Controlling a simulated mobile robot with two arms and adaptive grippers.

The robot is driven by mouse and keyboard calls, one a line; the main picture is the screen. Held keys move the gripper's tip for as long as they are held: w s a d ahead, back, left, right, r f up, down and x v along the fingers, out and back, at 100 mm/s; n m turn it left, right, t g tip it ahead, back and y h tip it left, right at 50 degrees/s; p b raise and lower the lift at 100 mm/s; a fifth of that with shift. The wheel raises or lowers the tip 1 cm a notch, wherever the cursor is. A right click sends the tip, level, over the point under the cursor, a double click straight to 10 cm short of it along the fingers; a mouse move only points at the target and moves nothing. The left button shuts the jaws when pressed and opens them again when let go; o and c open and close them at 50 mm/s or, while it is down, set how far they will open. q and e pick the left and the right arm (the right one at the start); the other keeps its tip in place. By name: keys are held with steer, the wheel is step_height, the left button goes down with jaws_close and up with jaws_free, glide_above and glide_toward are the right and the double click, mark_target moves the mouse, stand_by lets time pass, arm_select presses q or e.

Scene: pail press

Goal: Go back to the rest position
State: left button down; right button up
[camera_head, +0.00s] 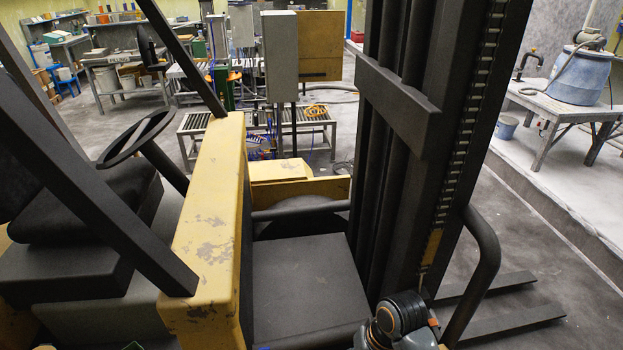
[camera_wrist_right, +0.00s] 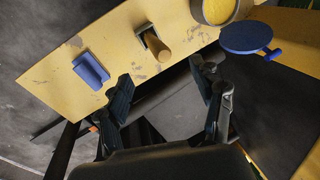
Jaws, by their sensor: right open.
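My right gripper (camera_wrist_right: 162,76) is open, its two dark fingers spread wide in the right wrist view with nothing between them. Beyond the fingertips is a worn yellow surface (camera_wrist_right: 125,35). On it lie a blue block (camera_wrist_right: 91,70) and a wooden cylinder with a dark metal part (camera_wrist_right: 156,46). A round tan-filled container (camera_wrist_right: 219,11) and a flat blue disc with a small tab (camera_wrist_right: 247,38) are at the upper right. The gripper appears apart from all of these. My left gripper is in neither view.
In the head view a yellow and black forklift (camera_head: 207,215) fills the near space, with its mast (camera_head: 410,140) and forks (camera_head: 500,322). A grey table (camera_head: 560,107) with a blue drum (camera_head: 578,75) stands right. A roller conveyor (camera_head: 315,114) and workbenches are behind. Grey floor shows between.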

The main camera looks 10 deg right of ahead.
steer(key=s+d+r+n+t+h, duration=0.1)
steer(key=s+d+n+t, duration=0.15)
steer(key=s, duration=0.45)
steer(key=s+d+r+n+t+h, duration=0.1)
steer(key=s+d+r+h, duration=0.1)
steer(key=s+d, duration=0.35)
step_height(320, 180, down, 34)
steer(key=s+a+g+b, duration=0.1)
steer(key=s+g+b, duration=0.15)
steer(key=b, duration=0.45)
steer(key=s+d+f+b, duration=0.2)
steer(key=s+f+b, duration=0.3)
steer(key=s+f, duration=1.2)
step_height(320, 180, down, 4)
steer(key=shift+d+r, duration=0.1)
steer(key=shift+d, duration=0.2)
